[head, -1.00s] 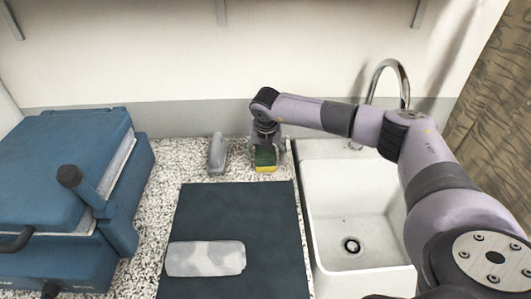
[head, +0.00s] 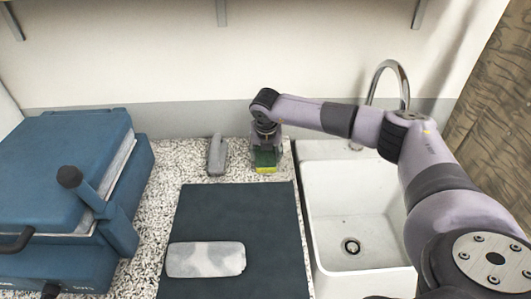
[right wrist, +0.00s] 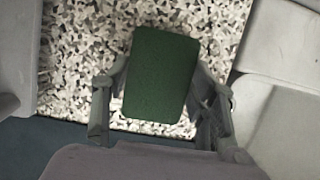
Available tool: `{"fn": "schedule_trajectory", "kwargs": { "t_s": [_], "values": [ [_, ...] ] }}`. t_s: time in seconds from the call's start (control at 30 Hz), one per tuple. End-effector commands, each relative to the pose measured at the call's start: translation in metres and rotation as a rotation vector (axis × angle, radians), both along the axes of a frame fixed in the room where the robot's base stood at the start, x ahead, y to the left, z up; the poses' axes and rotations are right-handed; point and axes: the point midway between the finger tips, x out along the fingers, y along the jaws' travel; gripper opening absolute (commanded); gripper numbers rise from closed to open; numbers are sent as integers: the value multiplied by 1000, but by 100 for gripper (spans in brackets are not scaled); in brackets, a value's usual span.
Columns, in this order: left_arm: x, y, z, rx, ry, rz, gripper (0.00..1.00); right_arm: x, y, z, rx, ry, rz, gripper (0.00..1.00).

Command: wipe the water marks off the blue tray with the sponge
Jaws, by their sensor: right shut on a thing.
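The sponge (head: 265,163), green on top and yellow below, is at the back of the speckled counter, left of the sink. My right gripper (head: 264,148) is over it and shut on it. In the right wrist view the sponge's green face (right wrist: 162,75) sits between the fingers of my right gripper (right wrist: 163,98). A dark blue flat rectangle (head: 270,225) lies on the counter in front. A pale grey, rounded piece with whitish blotches (head: 206,260) lies on it; I cannot tell which of the two is the tray. My left gripper is not in view.
A small grey object (head: 217,156) stands left of the sponge. A large blue machine with a lever handle (head: 70,165) fills the left side. A white sink (head: 350,215) with a chrome tap (head: 390,68) is on the right. The dark rectangle's back part is clear.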

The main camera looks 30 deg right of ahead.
Motion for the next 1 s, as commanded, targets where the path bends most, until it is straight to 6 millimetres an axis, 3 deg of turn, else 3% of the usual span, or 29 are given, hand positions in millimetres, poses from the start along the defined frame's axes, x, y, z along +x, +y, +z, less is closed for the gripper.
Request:
{"fn": "schedule_trajectory", "kwargs": {
  "t_s": [0.37, 1.0],
  "values": [
    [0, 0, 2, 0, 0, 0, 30, 0, 0, 2, 0, 0, 0, 19],
    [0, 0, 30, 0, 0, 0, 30, 0, 0, 51, 0, 0, 0, 19]
  ]
}}
